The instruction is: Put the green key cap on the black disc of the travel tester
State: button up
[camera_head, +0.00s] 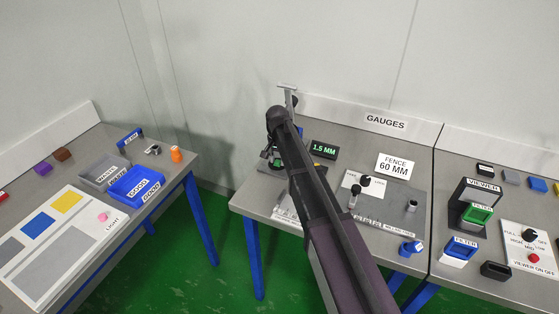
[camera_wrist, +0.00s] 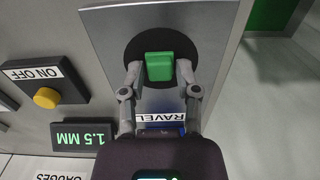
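In the wrist view, the green key cap (camera_wrist: 159,67) is over the black disc (camera_wrist: 135,48) of the travel tester and appears to rest on it. My gripper (camera_wrist: 159,70) has one finger on each side of the cap. A narrow gap shows between each fingertip and the cap, so the fingers look open. The tester's grey plate (camera_wrist: 103,35) lies around the disc, and its label is partly covered by my gripper. In the head view, my arm hides most of the tester, the cap and the gripper.
A display reading 1.5 MM (camera_wrist: 83,137) and an ON OFF box with a yellow button (camera_wrist: 46,97) stand beside the tester. A FENCE 60 MM sign (camera_head: 394,166) is to the right. The left table holds a blue tray (camera_head: 137,187) and a grey tray (camera_head: 103,170).

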aim_at(279, 162)
jog(key=shift+o, duration=0.7)
jog(key=shift+r, duration=0.15)
notch_tip(279, 162, up, 12)
jog(key=p, duration=1.2)
dwell(0.6)
jog(key=s+d+n, duration=0.4)
jog(key=s+d, duration=1.9)
jog(key=s, duration=0.2)
jog(key=shift+s+d, duration=0.3)
jog(key=shift+s, duration=0.05)
